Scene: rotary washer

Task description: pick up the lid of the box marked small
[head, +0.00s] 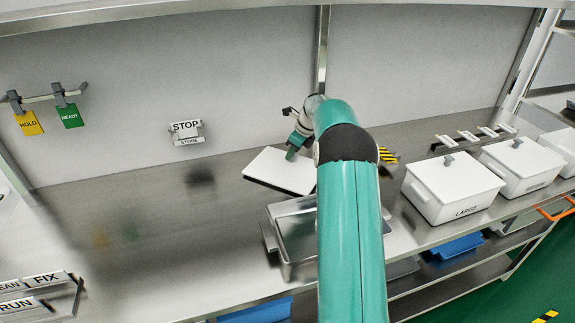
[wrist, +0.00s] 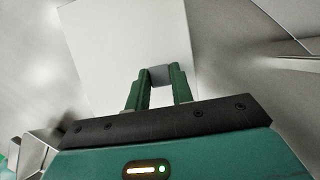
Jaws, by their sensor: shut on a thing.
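A flat white lid (head: 279,170) is held over the steel bench, left of my arm in the head view. My gripper (head: 292,153) is at its upper face. In the wrist view, the two green fingers of my gripper (wrist: 160,88) are shut on the lid's grey knob (wrist: 160,75), and the white lid (wrist: 125,45) spreads out beyond them. No box with a readable "small" mark shows. A white box marked LARGE (head: 452,190) stands at the right with its lid on. The label of the lidded white box (head: 520,165) beside it is too small to read.
An open steel basin (head: 291,240) lies just below the lid, partly hidden by my arm. A STOP sign (head: 186,129) is on the back wall, with HOLD (head: 29,123) and READY (head: 70,116) tags further left. The bench's left middle is clear.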

